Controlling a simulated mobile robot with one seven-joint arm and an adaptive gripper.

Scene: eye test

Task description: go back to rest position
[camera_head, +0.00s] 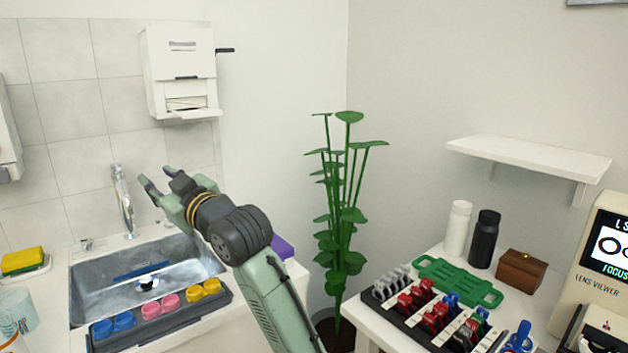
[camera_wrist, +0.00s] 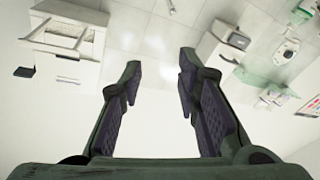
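My gripper (camera_head: 156,178) is raised over the sink area in the head view, with its fingers pointing up and to the left. In the wrist view my gripper (camera_wrist: 160,62) has its two dark padded fingers wide apart, with nothing between them. My green arm runs from the bottom of the head view up to it and hides part of the counter and the sink's right side.
The sink (camera_head: 95,283) has a tap (camera_head: 123,200) close left of my gripper. A white dispenser (camera_head: 180,70) hangs on the wall above. A tray (camera_head: 190,312) holds colored cups. Right are a plant (camera_head: 345,215), a table with a lens rack (camera_head: 430,315), and a shelf (camera_head: 530,157).

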